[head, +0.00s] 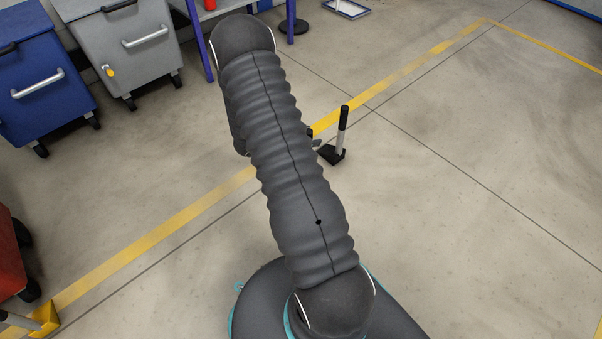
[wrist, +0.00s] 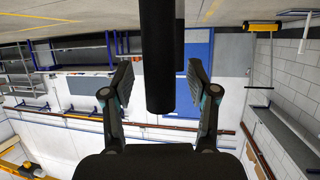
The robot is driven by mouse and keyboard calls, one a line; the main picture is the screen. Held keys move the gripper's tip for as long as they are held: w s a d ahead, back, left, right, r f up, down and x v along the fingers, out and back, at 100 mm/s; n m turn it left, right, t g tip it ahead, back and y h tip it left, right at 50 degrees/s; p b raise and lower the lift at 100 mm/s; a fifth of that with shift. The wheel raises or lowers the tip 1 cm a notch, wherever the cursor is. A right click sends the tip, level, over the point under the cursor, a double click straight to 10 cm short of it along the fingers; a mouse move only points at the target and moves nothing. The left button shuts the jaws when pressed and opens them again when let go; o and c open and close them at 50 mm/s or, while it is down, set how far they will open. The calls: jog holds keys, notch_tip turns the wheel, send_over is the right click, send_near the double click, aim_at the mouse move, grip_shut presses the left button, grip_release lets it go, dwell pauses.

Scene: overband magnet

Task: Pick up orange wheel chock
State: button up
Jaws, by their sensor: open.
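I see no orange wheel chock in either view; my arm hides part of the floor in the head view. In the wrist view my gripper (wrist: 160,80) is open, one finger on each side. A thick dark rod (wrist: 160,40) with a rounded end comes in from the top edge between the fingers, with a gap on both sides. I cannot tell what it belongs to. In the head view a black block with a grey, black-topped handle (head: 343,130) stands on the floor right of my arm. A small dark tip shows at my arm's edge beside it.
A yellow block with a handle (head: 43,318) stands at the lower left, near a red cart (head: 12,250). A blue cabinet (head: 40,80) and a grey cabinet (head: 130,45) on casters stand upper left. The floor at right is clear, crossed by yellow lines.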

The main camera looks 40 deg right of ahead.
aim_at(309, 128)
grip_shut()
jog(key=shift+r, duration=0.2)
jog(key=shift+r+p, duration=0.55)
jog(key=shift+r, duration=1.5)
jog(key=s+r, duration=0.3)
jog(key=s, duration=0.2)
jog(key=s+a+r+p, duration=0.1)
jog(key=s+r, duration=0.2)
jog(key=s, duration=0.3)
jog(key=shift+s+a+r+p, duration=0.15)
jog(key=shift+s+r+p, duration=0.15)
